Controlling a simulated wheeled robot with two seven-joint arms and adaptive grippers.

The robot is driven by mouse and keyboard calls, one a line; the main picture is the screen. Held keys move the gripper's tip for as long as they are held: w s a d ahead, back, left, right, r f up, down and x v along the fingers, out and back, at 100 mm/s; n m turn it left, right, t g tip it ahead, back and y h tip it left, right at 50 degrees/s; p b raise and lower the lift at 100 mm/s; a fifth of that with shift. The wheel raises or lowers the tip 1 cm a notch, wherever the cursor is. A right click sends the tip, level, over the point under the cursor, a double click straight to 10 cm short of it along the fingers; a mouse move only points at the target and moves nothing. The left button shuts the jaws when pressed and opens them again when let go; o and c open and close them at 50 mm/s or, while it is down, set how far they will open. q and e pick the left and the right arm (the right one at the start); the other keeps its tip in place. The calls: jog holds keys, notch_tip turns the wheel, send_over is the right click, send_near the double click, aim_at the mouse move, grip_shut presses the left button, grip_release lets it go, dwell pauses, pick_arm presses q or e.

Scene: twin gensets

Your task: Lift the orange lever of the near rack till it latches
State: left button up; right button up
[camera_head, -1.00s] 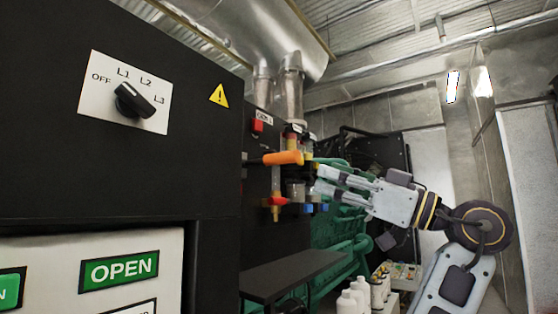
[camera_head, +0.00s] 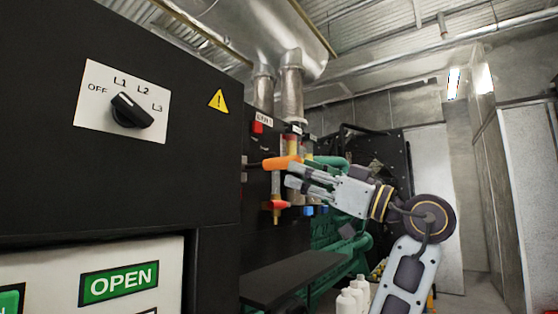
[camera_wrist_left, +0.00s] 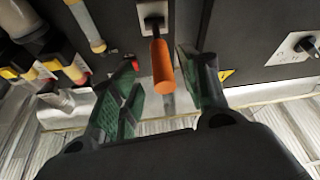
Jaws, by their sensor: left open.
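The orange lever (camera_head: 281,162) sticks out roughly level from the dark panel of the near rack (camera_head: 258,215) in the head view. In the left wrist view, the orange lever (camera_wrist_left: 162,66) runs from a pale plate (camera_wrist_left: 153,18) into the gap between my fingers. My left gripper (camera_head: 290,175) is open, its fingertips close to the lever in the head view. In the left wrist view, the green-padded fingers of my left gripper (camera_wrist_left: 165,85) stand on either side of the lever, with nothing visibly gripped. Contact cannot be told. My right gripper is not in view.
A red-handled valve (camera_head: 276,205) hangs just below the lever. Yellow-capped fittings (camera_wrist_left: 45,65) crowd the left of the wrist view. A black cabinet with a rotary switch (camera_head: 131,110) stands at the left.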

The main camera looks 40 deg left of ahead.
aim_at(279, 164)
pick_arm(q)
jog(key=p+x, duration=0.1)
jog(key=x, duration=0.4)
jog(key=shift+a+r+p, duration=0.15)
jog(key=shift+p, duration=0.2)
jog(key=shift+x, duration=0.85)
jog(key=shift+c, duration=1.2)
grip_shut()
